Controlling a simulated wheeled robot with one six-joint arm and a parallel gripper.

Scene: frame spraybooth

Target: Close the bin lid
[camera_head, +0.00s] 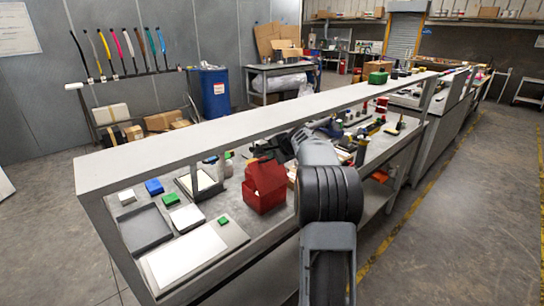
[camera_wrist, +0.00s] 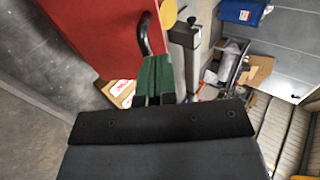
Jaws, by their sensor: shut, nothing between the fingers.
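The red bin (camera_head: 264,196) stands on the bench, left of my arm in the head view. Its red upper part rises above the body and looks like a raised lid, but its exact angle is hard to tell. In the wrist view a large red panel (camera_wrist: 98,28) with a curved black handle (camera_wrist: 145,36) fills the upper left. My gripper (camera_wrist: 157,62) has green fingers, shut and empty, close beside the handle and the panel's edge. I cannot tell whether they touch. In the head view my arm largely hides the gripper.
A long grey shelf (camera_head: 240,127) runs above the bench. A grey tray (camera_head: 145,229), a white panel (camera_head: 185,257) and small blue and green blocks lie left of the red bin. Tools crowd the bench farther back. A blue barrel (camera_head: 214,95) stands beyond. The right floor aisle is clear.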

